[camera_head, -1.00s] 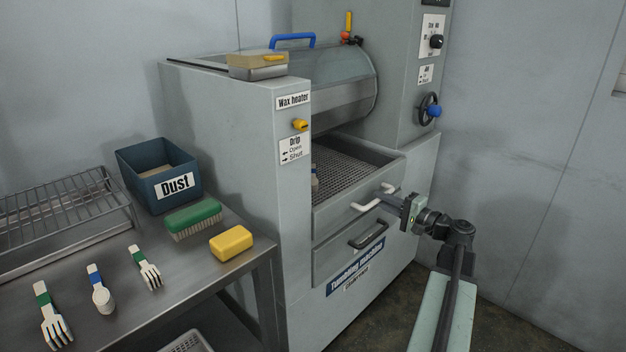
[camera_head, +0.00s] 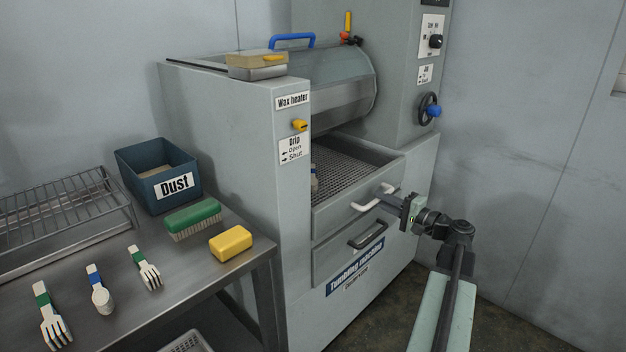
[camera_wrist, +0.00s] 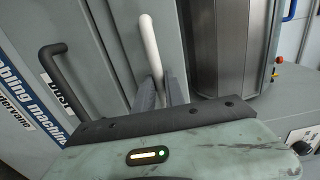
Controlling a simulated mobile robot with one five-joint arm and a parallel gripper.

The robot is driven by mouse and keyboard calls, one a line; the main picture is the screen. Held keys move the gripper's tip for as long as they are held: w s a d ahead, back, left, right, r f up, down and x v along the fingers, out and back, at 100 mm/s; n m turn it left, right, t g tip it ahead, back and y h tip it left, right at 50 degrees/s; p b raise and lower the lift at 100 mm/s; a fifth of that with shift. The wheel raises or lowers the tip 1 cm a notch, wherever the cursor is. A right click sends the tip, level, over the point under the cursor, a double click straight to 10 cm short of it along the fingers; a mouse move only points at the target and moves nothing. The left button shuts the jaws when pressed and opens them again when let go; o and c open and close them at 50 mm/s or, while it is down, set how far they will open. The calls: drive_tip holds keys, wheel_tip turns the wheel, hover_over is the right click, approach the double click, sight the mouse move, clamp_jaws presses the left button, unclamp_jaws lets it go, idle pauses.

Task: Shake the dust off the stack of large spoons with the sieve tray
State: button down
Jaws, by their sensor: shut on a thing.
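The sieve tray (camera_head: 345,172) is a drawer with a mesh floor, pulled partly out of the tumbling machine below the drum. My gripper (camera_head: 384,197) is shut on the tray's white handle (camera_head: 368,202). In the wrist view, the fingers (camera_wrist: 163,92) sit on both sides of the lower end of the white handle (camera_wrist: 149,42). No dust is clear on the mesh.
A dark handle (camera_head: 368,236) belongs to the drawer below. The bench at left holds a blue dust bin (camera_head: 146,196), green brush (camera_head: 193,214), yellow block (camera_head: 231,243), wire rack (camera_head: 60,222), two forks and a blue-banded spoon (camera_head: 101,298). Floor is free at right.

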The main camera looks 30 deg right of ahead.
drive_tip(key=shift+s, duration=0.1)
idle(0.3)
idle(1.1)
drive_tip(key=v, duration=0.7)
drive_tip(key=x, duration=0.7)
drive_tip(key=c, duration=1.2)
unclamp_jaws()
drive_tip(key=shift+o, duration=0.2)
